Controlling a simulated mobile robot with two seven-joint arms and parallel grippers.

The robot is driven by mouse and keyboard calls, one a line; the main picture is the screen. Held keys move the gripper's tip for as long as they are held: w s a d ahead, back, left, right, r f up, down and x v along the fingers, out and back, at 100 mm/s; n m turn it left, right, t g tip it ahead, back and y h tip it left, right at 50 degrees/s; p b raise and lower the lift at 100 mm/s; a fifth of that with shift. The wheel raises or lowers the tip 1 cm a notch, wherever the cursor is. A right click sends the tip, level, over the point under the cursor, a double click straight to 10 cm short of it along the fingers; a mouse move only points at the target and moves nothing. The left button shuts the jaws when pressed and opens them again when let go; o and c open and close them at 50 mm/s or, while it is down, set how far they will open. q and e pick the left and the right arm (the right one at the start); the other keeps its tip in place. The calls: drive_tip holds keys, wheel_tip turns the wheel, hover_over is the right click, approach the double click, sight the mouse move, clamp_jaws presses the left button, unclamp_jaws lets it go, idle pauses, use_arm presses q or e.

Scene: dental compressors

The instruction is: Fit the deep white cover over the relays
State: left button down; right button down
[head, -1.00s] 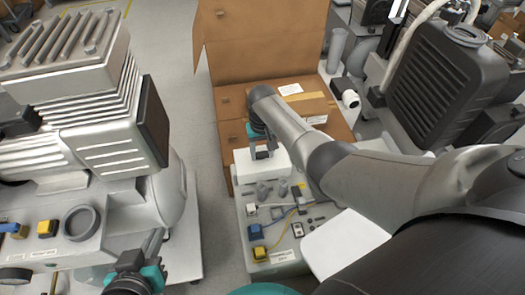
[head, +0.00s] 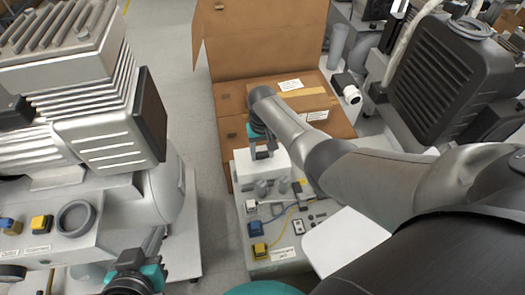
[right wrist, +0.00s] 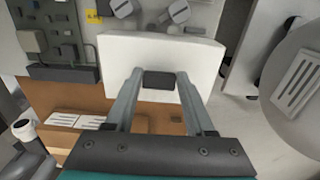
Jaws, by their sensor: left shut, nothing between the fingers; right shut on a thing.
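The deep white cover (head: 250,167) is a box-like shell at the back end of the control panel (head: 285,267). My right gripper (head: 266,153) is shut on the small dark handle on its top. In the right wrist view the cover (right wrist: 120,60) hangs between the fingers (right wrist: 158,80). Grey relays (head: 281,186) stand on the panel just in front of the cover; two also show beyond its edge in the wrist view (right wrist: 178,12). Whether the cover touches the panel cannot be told. My left gripper (head: 154,243) is shut and empty at the lower left, near the left compressor.
A blue part (head: 255,229) and a yellow part (head: 259,250) with wires sit on the panel's front. An open cardboard box (head: 262,50) stands behind. A large grey compressor (head: 75,110) is at left, a black unit (head: 445,75) at right.

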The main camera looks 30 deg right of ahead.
sight(262, 161)
drive_tip(key=shift+f+b, duration=0.95)
drive_tip(key=shift+f, duration=0.35)
drive_tip(key=shift+f, duration=0.15)
unclamp_jaws()
idle(0.5)
wheel_tip(262, 161, up, 7)
drive_tip(key=p, duration=0.7)
drive_tip(key=shift+p, duration=0.3)
